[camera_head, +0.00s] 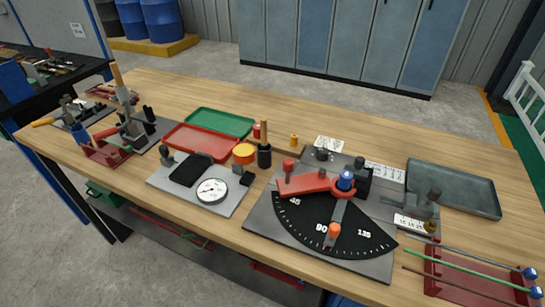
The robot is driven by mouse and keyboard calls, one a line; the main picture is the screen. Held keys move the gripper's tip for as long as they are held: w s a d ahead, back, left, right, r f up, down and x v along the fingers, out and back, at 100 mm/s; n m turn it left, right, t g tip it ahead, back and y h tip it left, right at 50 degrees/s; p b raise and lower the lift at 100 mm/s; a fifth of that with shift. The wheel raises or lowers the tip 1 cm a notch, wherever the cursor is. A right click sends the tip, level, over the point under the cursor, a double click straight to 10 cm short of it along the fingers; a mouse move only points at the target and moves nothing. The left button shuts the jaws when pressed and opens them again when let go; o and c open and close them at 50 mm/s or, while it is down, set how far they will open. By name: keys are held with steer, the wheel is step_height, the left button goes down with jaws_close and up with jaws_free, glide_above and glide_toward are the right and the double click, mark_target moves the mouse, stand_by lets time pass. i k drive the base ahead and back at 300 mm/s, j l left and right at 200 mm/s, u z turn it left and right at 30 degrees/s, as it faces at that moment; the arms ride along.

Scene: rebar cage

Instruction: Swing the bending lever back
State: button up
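A bending tool stands on a grey base plate (262,222) at the right-centre of the workbench. A red arm (305,184) with a red knob (289,164) points left from the blue-capped pivot (345,180). A grey bar (339,211) with an orange-red knob (334,231) runs from the pivot toward the front, over the dial near the 90 mark. I cannot tell for certain which of the two is the bending lever. My gripper is not in view.
A red rack (440,286) with several rods stands at the front right. A grey tray (455,188) lies at the back right. A gauge plate (240,200) with a round dial lies left of the bender. Green (220,123) and red (201,142) trays lie behind it.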

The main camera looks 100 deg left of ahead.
mark_target(288, 186)
steer(key=u, duration=2)
steer(key=k+l+u, duration=0.15)
steer(key=k+u, duration=0.3)
steer(key=i+j, duration=0.3)
steer(key=i, duration=0.15)
